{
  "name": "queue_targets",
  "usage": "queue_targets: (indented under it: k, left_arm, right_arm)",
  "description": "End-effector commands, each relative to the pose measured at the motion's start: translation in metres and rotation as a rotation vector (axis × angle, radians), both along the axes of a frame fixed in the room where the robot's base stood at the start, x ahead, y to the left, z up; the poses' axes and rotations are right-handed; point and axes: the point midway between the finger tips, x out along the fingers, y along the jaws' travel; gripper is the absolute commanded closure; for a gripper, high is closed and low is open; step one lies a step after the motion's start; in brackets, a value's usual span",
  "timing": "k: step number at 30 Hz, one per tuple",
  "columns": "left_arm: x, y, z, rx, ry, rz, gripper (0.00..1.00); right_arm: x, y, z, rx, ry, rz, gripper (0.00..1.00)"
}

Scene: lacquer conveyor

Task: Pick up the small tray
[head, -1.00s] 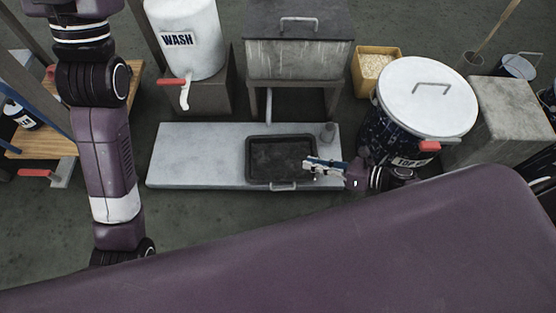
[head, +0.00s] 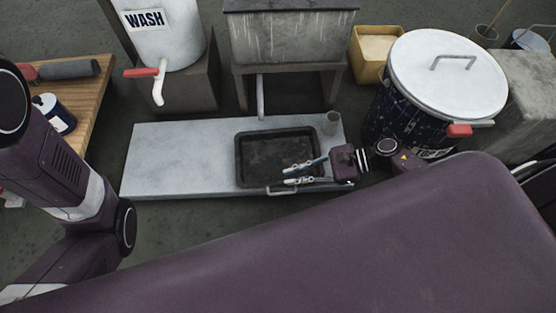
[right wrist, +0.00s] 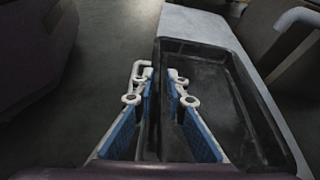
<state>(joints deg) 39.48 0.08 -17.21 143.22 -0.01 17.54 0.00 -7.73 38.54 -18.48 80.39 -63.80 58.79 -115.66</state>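The tray (right wrist: 215,95) fills the middle and right of that view. I cannot tell whether the fingers touch the rim. My left arm is at the left; its gripper is out of view.
The pale slab (head: 165,158) is clear left of the tray. A small grey cup (head: 332,123) stands at the tray's far right corner. A lidded dark drum (head: 447,80) stands to the right. A white WASH tank (head: 165,40) and a grey basin (head: 288,40) stand behind.

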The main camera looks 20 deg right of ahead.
Motion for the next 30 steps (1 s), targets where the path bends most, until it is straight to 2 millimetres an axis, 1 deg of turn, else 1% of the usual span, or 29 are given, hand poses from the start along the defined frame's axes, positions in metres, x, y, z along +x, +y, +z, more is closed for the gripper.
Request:
queue_targets:
  k: [1,4,7,10,17,20,30]
  left_arm:
    - [-0.003,0.0,-0.007,0.0,-0.006,0.0,0.76]
    - [-0.004,0.0,-0.017,-0.001,-0.009,0.0,0.76]
    - [-0.003,0.0,-0.025,0.0,-0.007,0.0,0.76]
    - [-0.003,0.0,-0.027,0.0,-0.007,0.0,0.76]
    - [-0.003,0.0,-0.025,0.001,-0.009,0.0,0.76]
    - [-0.003,0.0,-0.025,0.001,-0.009,0.0,0.76]
    - [-0.003,0.0,-0.025,0.0,-0.007,-0.001,0.76]
  right_arm:
    - [0.001,0.005,-0.007,0.003,0.0,0.001,0.88]
    - [0.003,0.015,-0.018,0.002,0.0,0.001,0.88]
    - [0.007,0.028,-0.023,0.004,-0.001,0.002,0.88]
    - [0.009,0.036,-0.025,0.001,0.001,0.0,0.88]
    - [0.009,0.037,-0.023,0.001,0.002,-0.001,0.89]
    - [0.009,0.037,-0.023,0.001,0.002,-0.001,1.0]
    - [0.009,0.037,-0.023,0.001,0.001,-0.002,1.0]
